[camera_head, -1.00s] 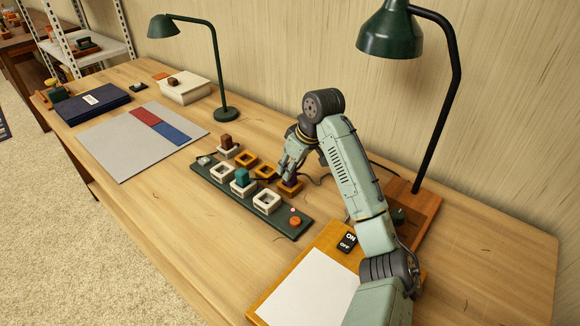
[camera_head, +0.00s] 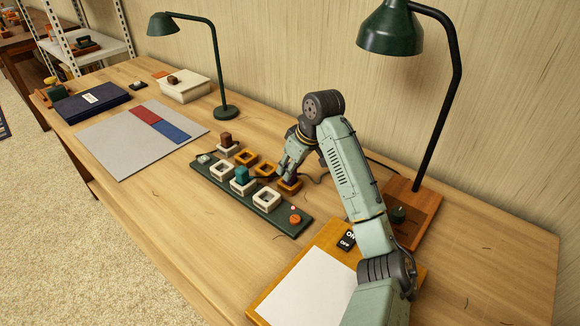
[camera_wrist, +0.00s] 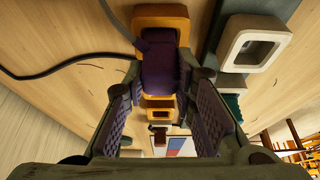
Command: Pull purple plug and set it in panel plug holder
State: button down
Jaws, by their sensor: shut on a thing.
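The purple plug (camera_wrist: 160,65) is between my gripper's padded fingers (camera_wrist: 163,85) in the wrist view, and the fingers are shut on it. The plug is at an orange square socket (camera_wrist: 160,12); I cannot tell whether it is still seated. In the head view my gripper (camera_head: 287,172) hides most of the plug, above the orange socket (camera_head: 290,188) beside the panel. The green panel (camera_head: 292,228) carries white and orange square holders. A teal plug (camera_head: 242,174) stands in a white holder, and a brown plug (camera_head: 226,140) stands at the far end.
An orange button (camera_head: 295,219) is at the panel's near end. A dark cable (camera_wrist: 75,62) runs over the table near the socket. Two green lamps (camera_head: 390,30) stand on the table. A grey mat (camera_head: 115,145) lies left; an orange-framed board (camera_head: 305,285) is in front.

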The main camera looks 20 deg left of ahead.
jog(key=shift+f, duration=0.3)
jog(key=shift+f+b, duration=0.3)
jog(key=shift+f, duration=0.2)
jog(key=c, duration=1.2)
grip_release()
jog(key=shift+s+f, duration=0.2)
jog(key=shift+c, duration=0.2)
jog(key=w+v, duration=0.1)
jog(key=v, duration=0.8)
jog(key=shift+s+a+r, duration=0.2)
jog(key=shift+a+r, duration=0.05)
jog(key=shift+r, duration=0.35)
